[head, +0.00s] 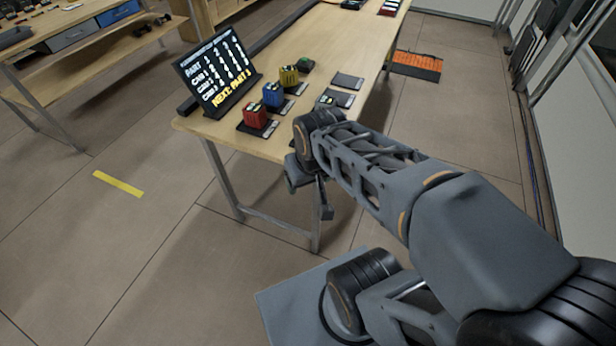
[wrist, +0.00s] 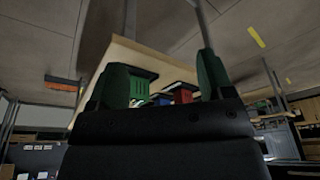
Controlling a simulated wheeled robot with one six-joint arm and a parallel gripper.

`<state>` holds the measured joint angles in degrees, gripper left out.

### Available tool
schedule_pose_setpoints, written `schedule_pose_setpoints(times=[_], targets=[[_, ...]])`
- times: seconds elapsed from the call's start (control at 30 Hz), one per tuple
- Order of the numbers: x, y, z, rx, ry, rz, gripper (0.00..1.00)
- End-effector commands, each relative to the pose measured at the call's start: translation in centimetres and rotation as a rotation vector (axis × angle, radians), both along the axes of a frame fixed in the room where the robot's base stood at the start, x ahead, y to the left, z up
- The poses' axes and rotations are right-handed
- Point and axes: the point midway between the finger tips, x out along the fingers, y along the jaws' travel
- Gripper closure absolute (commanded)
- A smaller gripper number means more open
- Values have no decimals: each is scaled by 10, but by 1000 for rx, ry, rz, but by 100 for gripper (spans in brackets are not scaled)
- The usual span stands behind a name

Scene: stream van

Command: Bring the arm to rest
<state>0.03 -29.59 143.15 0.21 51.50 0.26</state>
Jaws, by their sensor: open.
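My arm reaches from the lower right of the head view toward the front end of the wooden table (head: 340,45). My gripper (head: 309,192) hangs at that table's near end, close to the edge; whether it touches cannot be told. In the wrist view my gripper (wrist: 165,82) shows two green-tipped fingers spread wide apart. Nothing is clearly held; coloured blocks on the table show behind the gap, and the picture appears upside down.
On the table stand a red block (head: 255,115), a blue block (head: 272,94), a yellow block (head: 289,76) and a dark parts screen (head: 216,72). Dark pads lie beside them. An orange mat (head: 416,65) lies on the floor beyond. Floor left of the table is open, with a yellow strip (head: 118,184).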

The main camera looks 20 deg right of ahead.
Motion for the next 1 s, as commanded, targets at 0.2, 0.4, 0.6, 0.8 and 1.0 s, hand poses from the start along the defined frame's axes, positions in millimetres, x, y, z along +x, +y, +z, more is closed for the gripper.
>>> schedule_pose_setpoints(times=[0.2,0.4,0.6,0.8,1.0], targets=[[-1,1,0,6,6,3,26],[-1,1,9,4,1,2,26],[-2,2,52,2,-22,8,26],[-4,3,95,-1,-52,16,26],[-4,3,93,-1,-56,17,26]])
